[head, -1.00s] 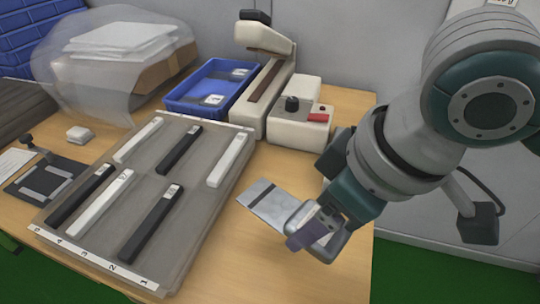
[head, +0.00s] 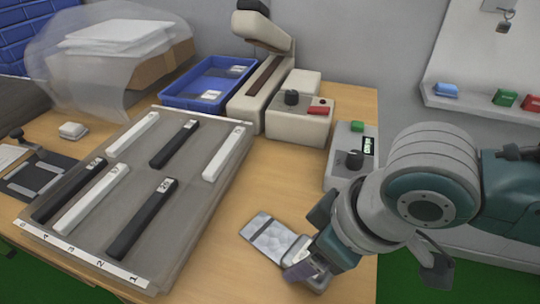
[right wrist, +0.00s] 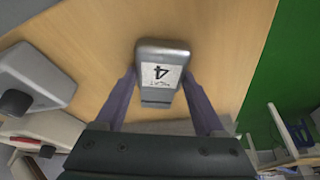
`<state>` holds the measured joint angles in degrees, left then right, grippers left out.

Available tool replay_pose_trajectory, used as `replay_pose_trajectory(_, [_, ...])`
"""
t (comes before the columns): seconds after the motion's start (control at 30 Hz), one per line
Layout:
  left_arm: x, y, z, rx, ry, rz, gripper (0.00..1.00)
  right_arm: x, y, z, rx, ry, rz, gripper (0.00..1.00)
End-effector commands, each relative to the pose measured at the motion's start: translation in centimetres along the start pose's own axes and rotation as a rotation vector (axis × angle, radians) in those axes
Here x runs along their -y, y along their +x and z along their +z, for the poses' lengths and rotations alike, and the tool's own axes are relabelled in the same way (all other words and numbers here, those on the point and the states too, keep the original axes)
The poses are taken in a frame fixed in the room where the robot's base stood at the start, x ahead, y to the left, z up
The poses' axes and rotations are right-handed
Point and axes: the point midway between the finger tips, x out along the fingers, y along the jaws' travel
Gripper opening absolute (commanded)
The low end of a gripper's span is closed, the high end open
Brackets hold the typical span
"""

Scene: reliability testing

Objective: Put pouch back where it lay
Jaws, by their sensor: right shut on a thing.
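The pouch (head: 268,236) is flat and silvery grey with a dark band near its far end. It sticks out to the upper left from my right gripper (head: 308,272), over the table's right front part. In the right wrist view a grey piece with a white label marked 4 (right wrist: 162,72) sits between the two fingers of my right gripper (right wrist: 160,95). The gripper is shut on the pouch; its fingers hide the near end. I cannot tell whether the pouch touches the table. My left gripper is not in view.
A grey numbered tray (head: 215,195) with black and white bars lies to the left. Behind stand a blue bin (head: 165,100), a beige sealer (head: 255,105) and a beige box with a knob (head: 300,128). A grey device (head: 340,168) stands near the right edge. Bare table lies between.

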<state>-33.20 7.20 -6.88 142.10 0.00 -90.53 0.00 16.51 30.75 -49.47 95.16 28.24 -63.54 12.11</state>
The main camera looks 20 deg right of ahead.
Motion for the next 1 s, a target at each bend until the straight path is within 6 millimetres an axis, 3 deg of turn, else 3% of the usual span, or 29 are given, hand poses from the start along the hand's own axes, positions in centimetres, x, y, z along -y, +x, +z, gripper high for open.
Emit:
replay_pose_trajectory(0.03, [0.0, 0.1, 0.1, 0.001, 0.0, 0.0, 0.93, 0.0, 0.2, 0.1, 0.0, 0.0, 0.0, 0.72])
replay_pose_trajectory(0.3, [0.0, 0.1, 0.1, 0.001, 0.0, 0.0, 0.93, 0.0, 0.1, 0.0, 0.0, 0.0, 0.0, 1.0])
replay_pose_trajectory(0.57, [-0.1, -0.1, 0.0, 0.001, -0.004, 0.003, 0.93, 0.0, -0.2, -0.1, -0.001, 0.0, 0.0, 1.0])
replay_pose_trajectory(0.67, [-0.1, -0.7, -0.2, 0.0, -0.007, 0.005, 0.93, 0.0, -1.5, -0.2, -0.002, 0.001, 0.0, 1.0])
replay_pose_trajectory(1.0, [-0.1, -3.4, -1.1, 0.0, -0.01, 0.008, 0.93, -0.1, -9.0, -0.2, -0.001, 0.0, 0.001, 1.0])
